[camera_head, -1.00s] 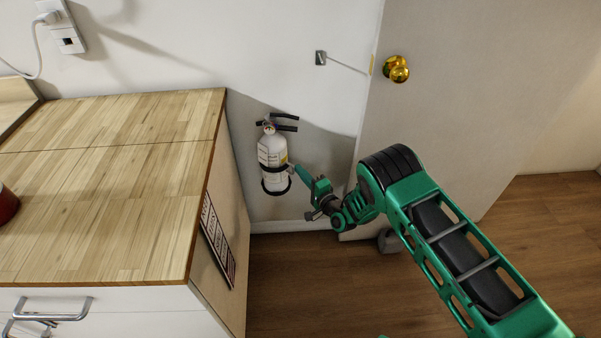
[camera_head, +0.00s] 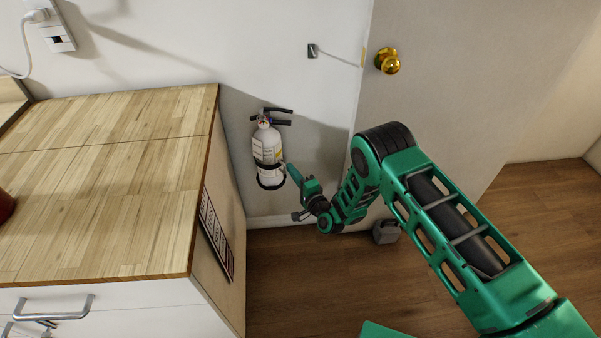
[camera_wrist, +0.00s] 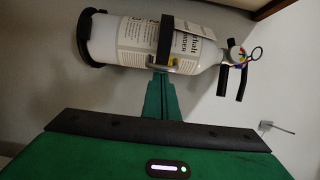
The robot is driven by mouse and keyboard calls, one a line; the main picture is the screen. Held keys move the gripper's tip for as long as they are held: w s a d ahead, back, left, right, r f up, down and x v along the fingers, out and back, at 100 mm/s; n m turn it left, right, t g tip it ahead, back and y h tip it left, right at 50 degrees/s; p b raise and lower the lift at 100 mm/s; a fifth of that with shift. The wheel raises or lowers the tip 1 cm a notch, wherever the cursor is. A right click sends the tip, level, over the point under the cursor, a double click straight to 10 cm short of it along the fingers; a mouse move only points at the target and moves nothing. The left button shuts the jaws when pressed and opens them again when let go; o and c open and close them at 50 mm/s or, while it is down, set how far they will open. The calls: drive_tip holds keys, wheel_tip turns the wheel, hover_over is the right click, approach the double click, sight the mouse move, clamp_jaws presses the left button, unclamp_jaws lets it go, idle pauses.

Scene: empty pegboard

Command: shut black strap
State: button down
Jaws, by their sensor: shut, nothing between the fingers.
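A white fire extinguisher (camera_head: 266,145) hangs upright on the wall beside the wooden cabinet. The black strap (camera_wrist: 166,36) wraps across its labelled body in the wrist view, with a small yellow part near the strap's lower end. The strap also shows as a dark band in the head view (camera_head: 266,162). I cannot tell whether its clasp is fastened. My gripper (camera_wrist: 160,80) is shut and empty, its fingertips close to the strap's lower end; whether they touch is unclear. In the head view my gripper (camera_head: 290,168) is just right of the extinguisher.
A wood-topped cabinet (camera_head: 110,150) stands close on the left, with a sign on its side. A door (camera_head: 470,80) with a brass knob (camera_head: 387,61) is on the right. A small grey object (camera_head: 386,231) sits on the floor by the door. Wooden floor is clear at the right.

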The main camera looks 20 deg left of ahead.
drive_tip(key=w+d+v, duration=0.1)
drive_tip(key=v, duration=0.8)
drive_tip(key=shift+w+d, duration=0.25)
drive_tip(key=shift+w, duration=0.1)
